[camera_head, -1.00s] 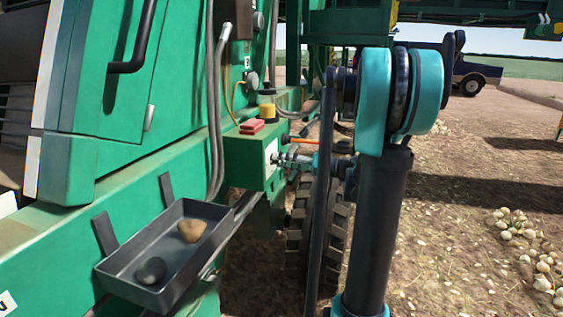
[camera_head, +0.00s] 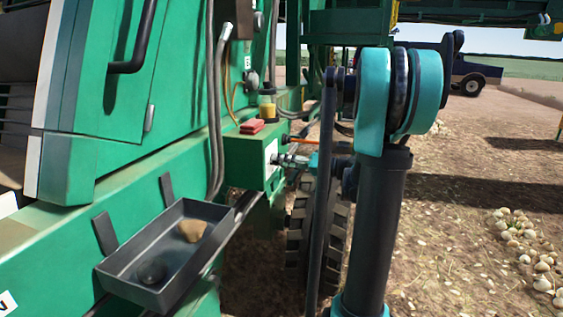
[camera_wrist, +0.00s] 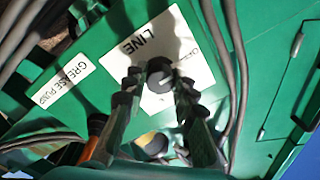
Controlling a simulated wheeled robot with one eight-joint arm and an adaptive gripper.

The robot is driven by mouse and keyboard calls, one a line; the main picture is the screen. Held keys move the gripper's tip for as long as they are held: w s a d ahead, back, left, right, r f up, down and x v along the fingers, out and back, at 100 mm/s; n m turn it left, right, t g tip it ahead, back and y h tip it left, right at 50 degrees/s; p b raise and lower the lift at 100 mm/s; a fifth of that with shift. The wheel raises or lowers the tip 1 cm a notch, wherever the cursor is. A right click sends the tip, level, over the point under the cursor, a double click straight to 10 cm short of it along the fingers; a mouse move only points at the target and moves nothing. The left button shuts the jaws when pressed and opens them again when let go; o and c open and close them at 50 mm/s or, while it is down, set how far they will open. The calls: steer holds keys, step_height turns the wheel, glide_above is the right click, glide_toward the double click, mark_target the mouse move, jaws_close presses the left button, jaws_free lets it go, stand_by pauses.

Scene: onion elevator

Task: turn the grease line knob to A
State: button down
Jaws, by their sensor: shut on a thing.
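The green grease box (camera_head: 240,158) is fixed to the side of the machine. In the wrist view its white LINE label (camera_wrist: 138,42) surrounds a dark round knob (camera_wrist: 160,68). My gripper (camera_wrist: 158,80) has its two ribbed fingers on either side of the knob and is shut on it. I cannot read the knob's setting or an A mark.
An orange rod (camera_head: 305,141) juts out just above my gripper. A yellow-filled cup (camera_head: 267,109) and a red block (camera_head: 252,126) are on top of the box. A GREASE PUMP label (camera_wrist: 63,82) is beside the LINE label. A grey tray (camera_head: 120,262) holds two lumps.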

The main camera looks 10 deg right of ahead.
steer(key=shift+m, duration=0.3)
steer(key=m, duration=1.1)
stand_by(0.4)
steer(key=c, duration=1.2)
jaws_free()
steer(key=v, duration=1.2)
steer(key=shift+f, duration=0.1)
